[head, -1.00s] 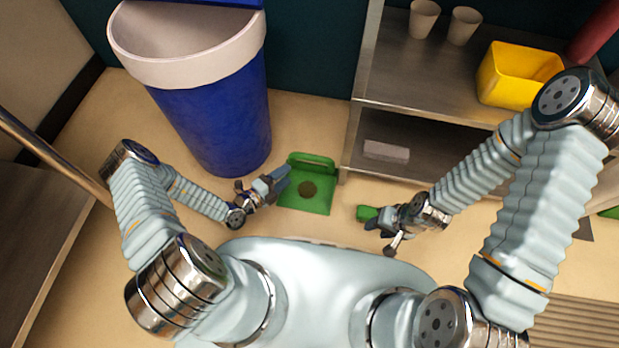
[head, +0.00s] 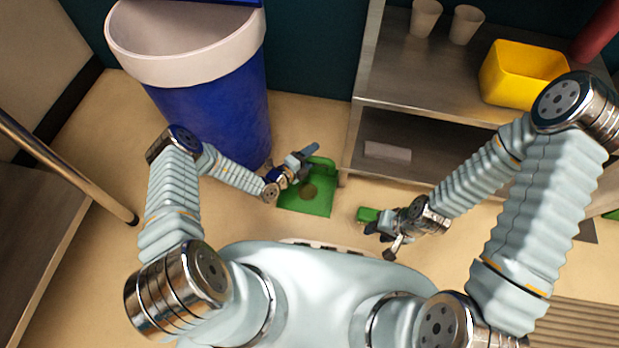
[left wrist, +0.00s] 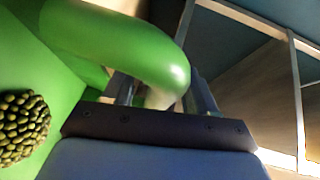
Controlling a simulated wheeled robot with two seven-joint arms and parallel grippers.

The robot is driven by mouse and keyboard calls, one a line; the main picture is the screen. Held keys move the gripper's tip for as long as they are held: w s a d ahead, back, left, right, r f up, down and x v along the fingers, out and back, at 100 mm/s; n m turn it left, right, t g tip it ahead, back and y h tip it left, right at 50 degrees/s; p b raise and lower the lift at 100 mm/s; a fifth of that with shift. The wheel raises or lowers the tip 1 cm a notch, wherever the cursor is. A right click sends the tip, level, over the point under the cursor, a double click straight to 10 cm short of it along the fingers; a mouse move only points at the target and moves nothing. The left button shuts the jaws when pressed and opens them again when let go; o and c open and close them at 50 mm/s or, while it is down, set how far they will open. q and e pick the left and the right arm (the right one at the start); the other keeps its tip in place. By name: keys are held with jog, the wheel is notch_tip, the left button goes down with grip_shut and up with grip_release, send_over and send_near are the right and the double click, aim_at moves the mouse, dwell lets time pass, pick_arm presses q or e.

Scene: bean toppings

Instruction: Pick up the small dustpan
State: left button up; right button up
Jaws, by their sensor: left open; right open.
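The small green dustpan (head: 318,203) lies on the floor, with a small pile of beans (head: 308,191) on it. Its rounded handle is partly hidden behind my left gripper (head: 306,155) in the head view. The left wrist view shows the green handle (left wrist: 125,45) close up, crossing in front of the open fingers of my left gripper (left wrist: 165,92) and seemingly between them. The beans also show there at the left edge (left wrist: 22,128). My right gripper (head: 380,232) is open, beside a small green object (head: 368,214) on the floor.
A blue bin (head: 215,120) with a pale rim stands behind and left of the dustpan. A metal shelf (head: 430,75) at the right holds cups (head: 465,25) and a yellow container (head: 520,75). The floor left of the dustpan is clear.

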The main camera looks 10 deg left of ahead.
pick_arm(q)
jog(key=shift+c, duration=0.5)
grip_shut()
jog(key=shift+r, duration=0.15)
